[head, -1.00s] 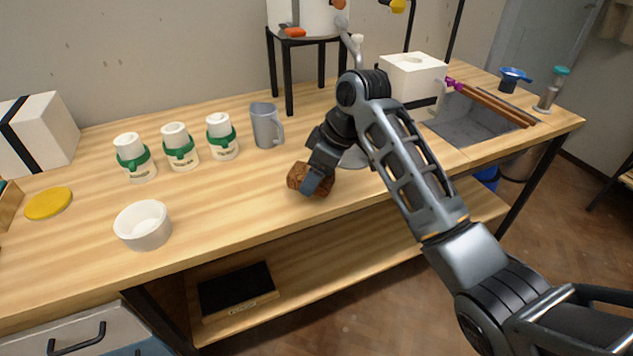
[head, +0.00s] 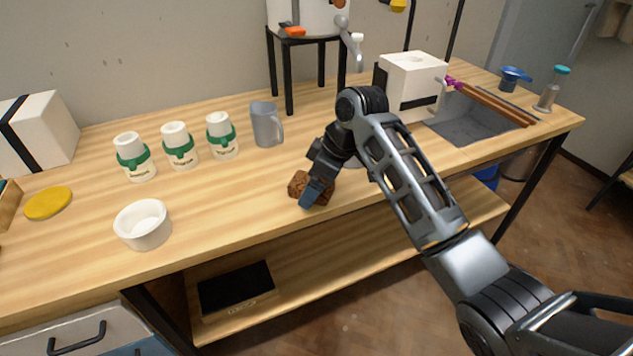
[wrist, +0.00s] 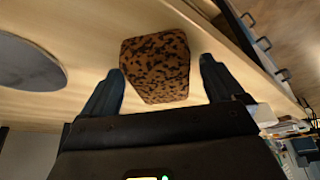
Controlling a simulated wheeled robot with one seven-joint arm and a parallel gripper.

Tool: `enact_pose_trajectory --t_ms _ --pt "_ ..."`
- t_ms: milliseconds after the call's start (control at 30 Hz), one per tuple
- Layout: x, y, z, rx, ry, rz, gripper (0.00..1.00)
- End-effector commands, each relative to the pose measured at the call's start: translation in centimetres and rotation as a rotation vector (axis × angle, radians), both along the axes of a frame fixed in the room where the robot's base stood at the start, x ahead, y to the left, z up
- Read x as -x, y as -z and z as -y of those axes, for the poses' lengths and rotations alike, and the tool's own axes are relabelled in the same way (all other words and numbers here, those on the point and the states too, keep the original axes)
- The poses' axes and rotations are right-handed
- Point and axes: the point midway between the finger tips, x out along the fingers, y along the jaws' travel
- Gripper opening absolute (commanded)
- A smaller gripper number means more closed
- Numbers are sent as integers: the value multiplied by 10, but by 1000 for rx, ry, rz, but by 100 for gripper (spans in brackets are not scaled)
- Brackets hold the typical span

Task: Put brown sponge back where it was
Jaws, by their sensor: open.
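The brown sponge (head: 298,184), speckled dark and rust, rests on the wooden worktop near its front edge. In the wrist view the sponge (wrist: 156,66) lies between and just beyond the two blue-grey fingertips, with a gap showing at the right finger and a narrower one at the left. My gripper (head: 314,190) is open, pointing down at the sponge, and hides part of its right side in the head view. In the wrist view my gripper (wrist: 160,85) holds nothing firmly.
A grey mug (head: 265,125) stands behind the sponge. Several white bottles with green bands (head: 178,146) and a white bowl (head: 142,224) stand to the left.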

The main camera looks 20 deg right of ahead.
Motion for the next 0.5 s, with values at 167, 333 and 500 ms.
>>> enact_pose_trajectory --t_ms 167,333,500 --pt "1 -7 1 -1 0 2 95" --pt "7 -32 8 0 -1 5 95" --pt "17 -66 18 0 -1 5 95"
